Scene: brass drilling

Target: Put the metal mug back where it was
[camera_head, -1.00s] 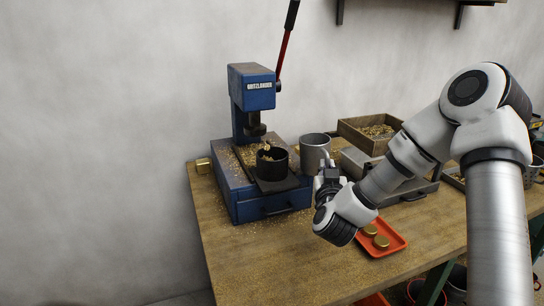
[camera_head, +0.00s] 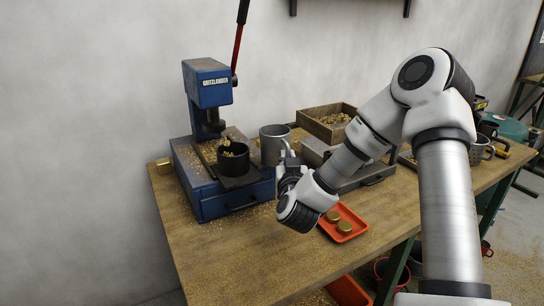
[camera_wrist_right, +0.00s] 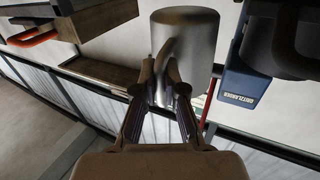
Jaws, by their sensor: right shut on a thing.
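The metal mug (camera_head: 273,147) is a grey cylinder beside the blue press, to the right of the black cup. My right gripper (camera_head: 288,168) is at its near side; in the head view the fingers are small and partly covered by my wrist. In the right wrist view the mug (camera_wrist_right: 190,45) is in front of the fingers, and my right gripper (camera_wrist_right: 163,82) is shut on its handle. The mug looks upright in the head view. Its bottom is partly hidden, so I cannot tell whether it touches a surface. My left gripper is out of view.
The blue press (camera_head: 208,85) holds a black cup (camera_head: 234,163) with brass shavings. A wooden box (camera_head: 327,122) of shavings stands behind right. An orange tray (camera_head: 344,224) with brass pieces is in front. Another grey mug (camera_head: 479,152) is far right. The table front (camera_head: 235,260) is mostly clear.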

